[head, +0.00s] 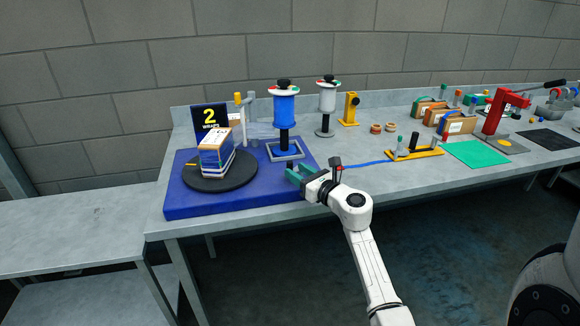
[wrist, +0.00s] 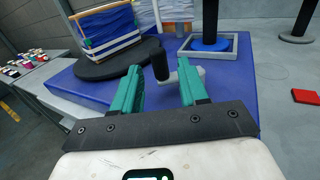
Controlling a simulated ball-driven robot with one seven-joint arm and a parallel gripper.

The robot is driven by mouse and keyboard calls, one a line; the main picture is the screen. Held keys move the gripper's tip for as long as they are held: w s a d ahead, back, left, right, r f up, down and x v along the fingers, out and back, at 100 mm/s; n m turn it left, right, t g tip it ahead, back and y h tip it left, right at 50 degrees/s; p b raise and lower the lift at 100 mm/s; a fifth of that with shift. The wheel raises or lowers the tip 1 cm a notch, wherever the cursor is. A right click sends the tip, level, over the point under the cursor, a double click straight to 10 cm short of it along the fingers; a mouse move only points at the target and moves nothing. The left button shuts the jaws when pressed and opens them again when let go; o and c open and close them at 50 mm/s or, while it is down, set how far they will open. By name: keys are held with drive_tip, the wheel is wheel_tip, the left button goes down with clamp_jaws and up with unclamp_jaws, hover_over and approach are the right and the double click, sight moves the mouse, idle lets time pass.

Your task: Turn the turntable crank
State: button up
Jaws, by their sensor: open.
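The dark round turntable (head: 190,183) sits on a blue base (head: 237,200) and carries a box (head: 214,155) wrapped with blue film. In the wrist view the turntable (wrist: 90,70) is at the upper left. The crank (wrist: 160,60) shows there as an upright black handle with a short grey arm. My gripper (wrist: 158,85) is open, with its teal fingers at either side of the handle as seen from the wrist. I cannot tell whether they touch it. In the head view my gripper (head: 294,173) is over the base's right edge; the crank is not clear there.
A blue film spool (head: 285,108) stands in a square frame behind my gripper. A sign reading "2 WRAPS" (head: 210,117) stands behind the box. A yellow tool (head: 418,154), a green mat (head: 478,153) and a red press (head: 496,110) are to the right.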

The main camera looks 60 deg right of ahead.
sight(292, 168)
drive_tip(key=shift+x, duration=2.05)
clamp_jaws()
